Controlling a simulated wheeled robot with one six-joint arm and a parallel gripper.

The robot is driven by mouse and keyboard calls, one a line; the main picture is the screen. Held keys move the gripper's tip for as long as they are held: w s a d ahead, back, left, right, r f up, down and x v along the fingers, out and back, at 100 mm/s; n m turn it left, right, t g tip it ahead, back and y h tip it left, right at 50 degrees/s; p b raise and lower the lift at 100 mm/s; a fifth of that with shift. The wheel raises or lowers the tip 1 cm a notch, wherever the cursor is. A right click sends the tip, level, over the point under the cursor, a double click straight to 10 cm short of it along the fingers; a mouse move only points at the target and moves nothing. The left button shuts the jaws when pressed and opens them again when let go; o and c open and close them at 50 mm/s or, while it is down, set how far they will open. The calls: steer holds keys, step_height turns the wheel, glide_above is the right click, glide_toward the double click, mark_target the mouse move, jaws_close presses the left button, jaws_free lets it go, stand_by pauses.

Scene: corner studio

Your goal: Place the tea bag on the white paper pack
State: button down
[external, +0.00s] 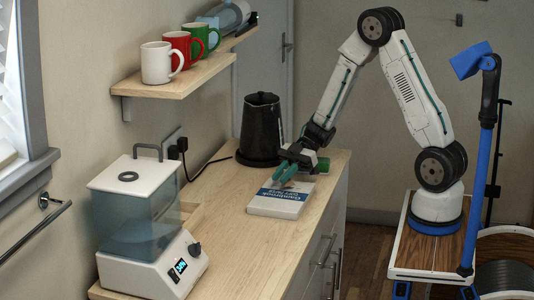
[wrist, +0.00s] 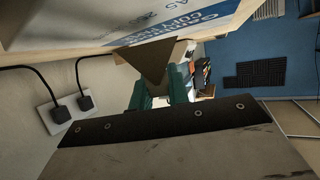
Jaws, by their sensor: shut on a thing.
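The white paper pack (external: 270,207) with blue print lies flat on the wooden counter. It also shows along the top of the wrist view (wrist: 110,22). My gripper (external: 285,175), with dark green fingers, is low over the back part of the pack. In the wrist view my gripper (wrist: 162,88) is shut on a brown, wedge-shaped thing, which looks like the tea bag (wrist: 150,63). The tea bag overlaps the pack's edge in that view. I cannot tell whether it touches the pack. In the external view the tea bag is too small to make out surely.
A black kettle (external: 260,125) stands behind the pack. A clear-tanked appliance (external: 145,220) stands front left. A shelf (external: 185,84) with several mugs hangs above. Bare counter (external: 225,250) lies in front.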

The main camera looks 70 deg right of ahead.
steer(key=shift+f, duration=0.7)
steer(key=shift+f, duration=0.1)
steer(key=c, duration=1.3)
jaws_free()
steer(key=shift+c, duration=0.2)
